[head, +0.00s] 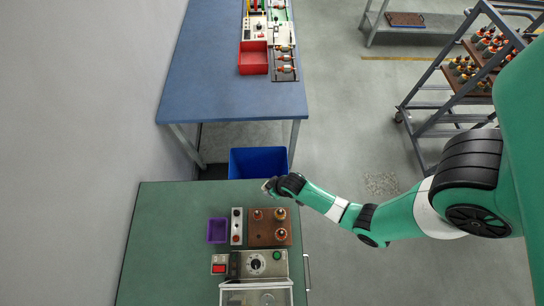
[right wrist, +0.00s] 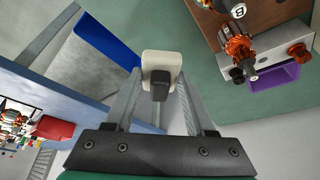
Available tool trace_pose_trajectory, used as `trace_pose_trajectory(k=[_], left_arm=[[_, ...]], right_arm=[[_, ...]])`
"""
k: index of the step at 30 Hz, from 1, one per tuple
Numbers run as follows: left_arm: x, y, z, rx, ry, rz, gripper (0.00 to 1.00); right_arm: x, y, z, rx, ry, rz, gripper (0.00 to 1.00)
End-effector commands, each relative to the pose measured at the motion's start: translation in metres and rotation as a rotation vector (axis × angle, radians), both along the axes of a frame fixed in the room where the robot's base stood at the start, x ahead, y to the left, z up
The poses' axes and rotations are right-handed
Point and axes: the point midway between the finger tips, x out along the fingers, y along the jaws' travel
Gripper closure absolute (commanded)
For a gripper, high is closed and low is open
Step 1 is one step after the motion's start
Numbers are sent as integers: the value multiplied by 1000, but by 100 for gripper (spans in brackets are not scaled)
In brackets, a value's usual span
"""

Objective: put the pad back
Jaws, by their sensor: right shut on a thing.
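My right gripper (head: 270,186) is over the far edge of the green bench (head: 165,230), near the blue bin. In the right wrist view its two grey fingers (right wrist: 160,90) are closed on a small off-white block with a dark grip, which looks like the pad (right wrist: 160,62). The pad is at the fingertips, with the green bench top behind it. In the head view the pad is too small to make out clearly. My left gripper is not in view.
A blue bin (head: 258,152) stands between the green bench and the blue table (head: 215,90). On the green bench are a purple tray (head: 217,231), a grey block (head: 237,227), a brown board with armatures (head: 262,241) and a control box (head: 270,263). The bench's left side is clear.

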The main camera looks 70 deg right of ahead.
Motion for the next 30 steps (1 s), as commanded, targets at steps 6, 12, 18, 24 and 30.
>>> trace_pose_trajectory(k=[6,12,18,24,30], left_arm=[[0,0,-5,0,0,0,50],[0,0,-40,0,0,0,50],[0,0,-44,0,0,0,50],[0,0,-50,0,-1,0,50],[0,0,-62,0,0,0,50]], right_arm=[[-18,-6,-4,-1,-3,-41,100],[-17,-6,-40,-1,-2,-39,100],[-17,-6,-62,-1,-1,-38,100],[-17,-6,-77,0,1,-38,100],[-17,-6,-105,-1,-1,-38,100]])
